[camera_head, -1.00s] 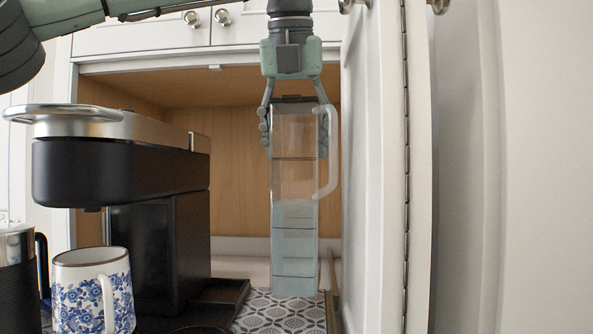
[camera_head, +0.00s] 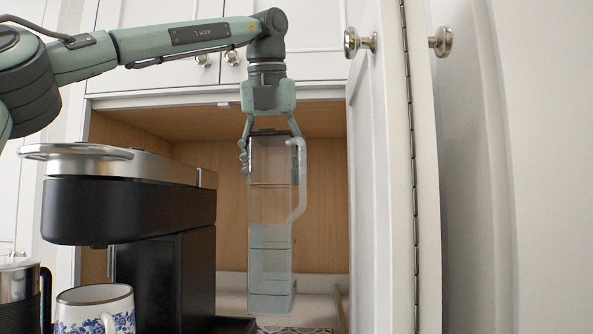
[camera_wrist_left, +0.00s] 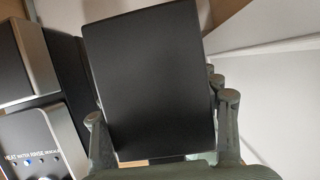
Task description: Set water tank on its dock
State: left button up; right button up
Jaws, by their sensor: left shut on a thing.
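The water tank (camera_head: 270,230) is a tall clear container, partly filled, with a dark lid and a clear handle on its right side. My left gripper (camera_head: 271,155) is shut on its upper part from above and holds it upright. In the left wrist view the tank's black lid (camera_wrist_left: 150,80) fills the middle between my left gripper's fingers (camera_wrist_left: 165,110). The tank hangs right of the black and silver coffee machine (camera_head: 130,210), with a gap between them in the head view. The dock (camera_head: 235,325) seems to be the dark low part at the machine's side, mostly cut off. My right gripper is not in view.
An open white cabinet door (camera_head: 378,190) stands close on the right of the tank. The wooden cabinet interior (camera_head: 225,190) is behind. A blue-flowered mug (camera_head: 95,311) and a dark-handled metal vessel (camera_head: 20,295) stand at the lower left.

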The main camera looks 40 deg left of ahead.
pick_arm(q)
jog(key=a, duration=0.3)
jog(key=s+a+r, duration=0.1)
jog(key=a, duration=0.6)
jog(key=shift+s+a+r, duration=0.15)
jog(key=shift+a+r, duration=0.05)
jog(key=shift+n, duration=0.3)
jog(key=shift+s+a+f+b, duration=0.15)
jog(key=shift+f+b, duration=0.25)
jog(key=shift+f, duration=1.3)
jog(key=shift+a+f+b, duration=0.15)
jog(key=shift+f+b, duration=0.25)
jog(key=shift+f, duration=1.25)
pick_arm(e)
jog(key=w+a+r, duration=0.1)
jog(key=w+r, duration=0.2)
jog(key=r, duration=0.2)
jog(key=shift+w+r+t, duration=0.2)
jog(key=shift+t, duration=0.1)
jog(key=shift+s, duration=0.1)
